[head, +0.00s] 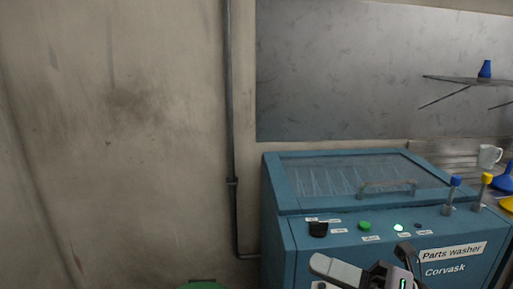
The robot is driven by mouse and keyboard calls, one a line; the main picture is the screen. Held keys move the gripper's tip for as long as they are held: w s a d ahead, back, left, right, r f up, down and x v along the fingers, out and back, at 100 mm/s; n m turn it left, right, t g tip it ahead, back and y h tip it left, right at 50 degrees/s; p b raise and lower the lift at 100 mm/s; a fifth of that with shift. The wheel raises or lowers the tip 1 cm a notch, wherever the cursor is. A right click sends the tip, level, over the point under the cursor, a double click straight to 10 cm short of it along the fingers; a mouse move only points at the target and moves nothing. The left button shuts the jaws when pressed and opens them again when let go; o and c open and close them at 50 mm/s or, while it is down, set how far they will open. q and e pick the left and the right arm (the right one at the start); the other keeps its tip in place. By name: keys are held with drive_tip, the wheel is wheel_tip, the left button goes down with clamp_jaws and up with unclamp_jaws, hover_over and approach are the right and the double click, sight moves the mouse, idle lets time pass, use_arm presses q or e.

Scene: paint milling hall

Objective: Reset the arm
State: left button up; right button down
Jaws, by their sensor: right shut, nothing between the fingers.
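My right arm comes in at the bottom edge, in front of the blue parts washer (300,262). Its gripper (404,251) is shut and empty, close before the washer's front panel near the "Parts washer Corvask" label (452,253). I cannot tell if it touches the panel. The lower part of the arm is cut off by the frame. My left gripper is not in view.
The washer has a closed clear lid with a handle (388,185), a black knob (318,229), a green button (365,226) and a lit green lamp (398,227). Blue-capped (455,181) and yellow-capped (486,178) levers stand at right. A white mug (489,156) is behind.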

drive_tip(key=d+f+m+t+h+p, duration=0.2)
drive_tip(key=d+f+m+t+h, duration=0.35)
drive_tip(key=m, duration=0.65)
drive_tip(key=d+f+m+t+h+p, duration=0.15)
drive_tip(key=f+m+t+h, duration=0.25)
drive_tip(key=f+m+h, duration=0.65)
drive_tip(key=s+d+f+m+g+p, duration=0.1)
drive_tip(key=s+d+f+m+g, duration=0.1)
drive_tip(key=s+f+m+g, duration=0.5)
drive_tip(key=s+f+m, duration=0.4)
drive_tip(key=s+f, duration=0.1)
drive_tip(key=f, duration=0.1)
drive_tip(key=shift+s+d+f+h, duration=0.3)
drive_tip(key=shift+s+f, duration=0.05)
